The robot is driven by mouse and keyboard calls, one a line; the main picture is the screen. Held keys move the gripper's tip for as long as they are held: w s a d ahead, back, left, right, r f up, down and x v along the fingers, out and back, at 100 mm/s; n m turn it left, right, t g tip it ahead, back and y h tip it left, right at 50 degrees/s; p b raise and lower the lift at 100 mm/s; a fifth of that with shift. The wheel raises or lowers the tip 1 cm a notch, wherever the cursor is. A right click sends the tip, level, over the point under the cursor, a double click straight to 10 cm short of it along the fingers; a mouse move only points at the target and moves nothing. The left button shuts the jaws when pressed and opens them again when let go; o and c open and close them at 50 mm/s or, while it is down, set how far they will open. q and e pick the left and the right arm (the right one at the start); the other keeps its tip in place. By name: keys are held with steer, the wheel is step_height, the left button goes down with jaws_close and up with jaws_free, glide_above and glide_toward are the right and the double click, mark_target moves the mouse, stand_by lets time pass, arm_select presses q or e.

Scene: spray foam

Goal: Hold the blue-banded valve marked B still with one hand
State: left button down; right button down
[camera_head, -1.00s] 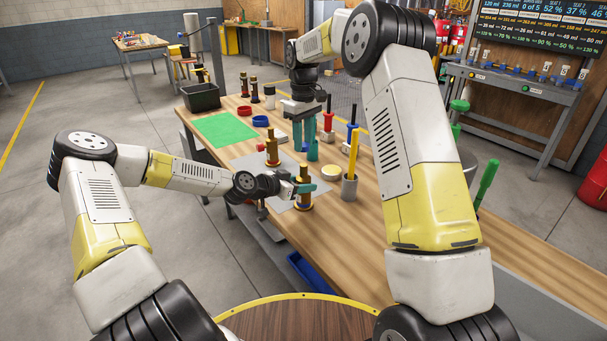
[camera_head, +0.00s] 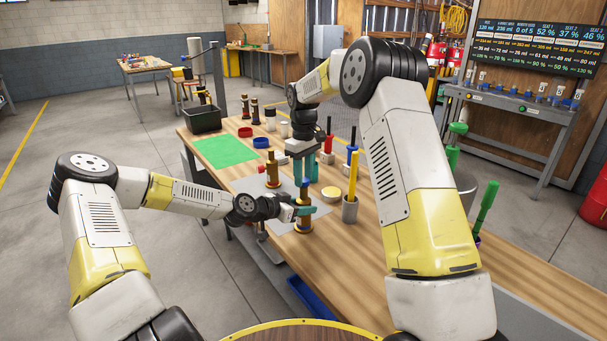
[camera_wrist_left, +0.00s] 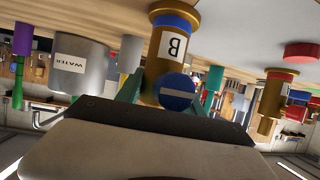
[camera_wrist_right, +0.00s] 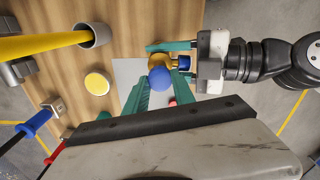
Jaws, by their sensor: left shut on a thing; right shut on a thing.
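The brass valve marked B (camera_head: 304,226) stands upright on the grey mat (camera_head: 263,194). My left gripper (camera_head: 303,210) reaches in from the left and is shut on the valve's body. My right gripper (camera_head: 307,178) points down from above, its teal fingers on either side of the blue top (camera_wrist_right: 160,77), and is shut on it. The exact contact at the fingertips is partly hidden. A similar brass valve with a red band (camera_wrist_left: 276,92) stands apart, behind it.
A grey cup (camera_head: 350,209) holding a yellow stick and a yellow disc (camera_head: 331,192) stand to the right. Bare wood lies at the table's front right.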

steer(key=shift+f, duration=0.45)
steer(key=shift+f, duration=0.6)
stand_by(0.4)
